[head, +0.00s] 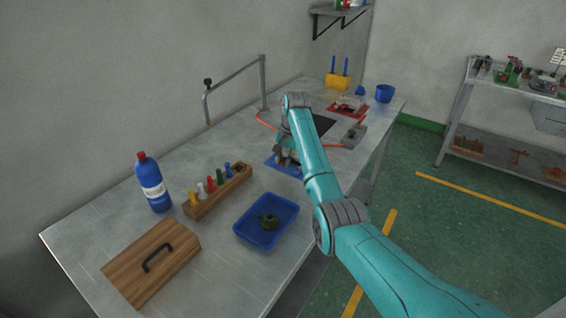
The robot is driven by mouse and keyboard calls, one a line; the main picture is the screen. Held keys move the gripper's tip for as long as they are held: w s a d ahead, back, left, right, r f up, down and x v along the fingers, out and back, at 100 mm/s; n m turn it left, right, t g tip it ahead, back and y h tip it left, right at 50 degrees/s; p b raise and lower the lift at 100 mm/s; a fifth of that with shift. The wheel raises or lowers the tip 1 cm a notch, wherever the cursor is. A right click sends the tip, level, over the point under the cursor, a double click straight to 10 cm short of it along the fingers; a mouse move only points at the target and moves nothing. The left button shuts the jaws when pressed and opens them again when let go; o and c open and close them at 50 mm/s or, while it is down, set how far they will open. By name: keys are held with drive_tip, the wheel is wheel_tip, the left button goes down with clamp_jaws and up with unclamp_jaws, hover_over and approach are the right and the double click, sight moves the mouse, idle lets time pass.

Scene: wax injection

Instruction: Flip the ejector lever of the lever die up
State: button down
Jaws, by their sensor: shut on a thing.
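My gripper (287,159) is low over the blue mat (273,164) in the middle of the table. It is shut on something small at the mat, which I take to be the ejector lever. The lever die is mostly hidden behind my gripper and wrist, so its shape and the lever's angle cannot be told from the head view.
In front are a blue tray (244,235) with a dark green object (269,220), a wooden rack (206,206) of coloured pegs, a blue bottle (153,186) and a handled wooden board (128,268). Behind are a dark plate (322,126) and an orange cable (264,122).

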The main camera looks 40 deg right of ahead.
drive_tip(key=shift+d+r+y, duration=0.2)
drive_tip(key=shift+r+y, duration=0.1)
drive_tip(key=shift+y, duration=0.3)
drive_tip(key=c, duration=1)
unclamp_jaws()
drive_tip(key=shift+r, duration=0.1)
drive_tip(key=v, duration=1.1)
drive_tip(key=shift+w+d+r, duration=0.15)
drive_tip(key=shift+w+r, duration=0.05)
drive_tip(key=shift+r, duration=0.2)
